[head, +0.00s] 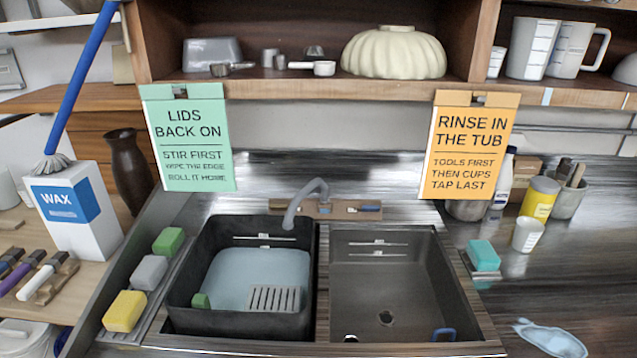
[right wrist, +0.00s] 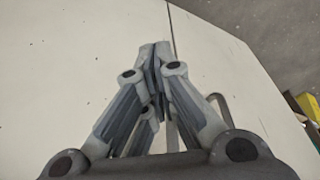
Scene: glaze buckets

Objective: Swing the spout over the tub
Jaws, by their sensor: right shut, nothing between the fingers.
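The grey curved spout (head: 305,190) rises from behind the double sink, near the divider. It bends to the left, and its tip is over the back right part of the dark tub (head: 185,270). My right gripper (right wrist: 155,52) is shut and empty in the right wrist view, in front of a pale surface. Neither gripper shows in the head view, and my left gripper is not seen.
The right basin (head: 385,290) is open, with a drain and a blue item at its front. Sponges (head: 150,272) line the left edge. The green sign (head: 188,140) and orange sign (head: 468,145) hang from the shelf. A white cup (head: 528,235) stands on the right counter.

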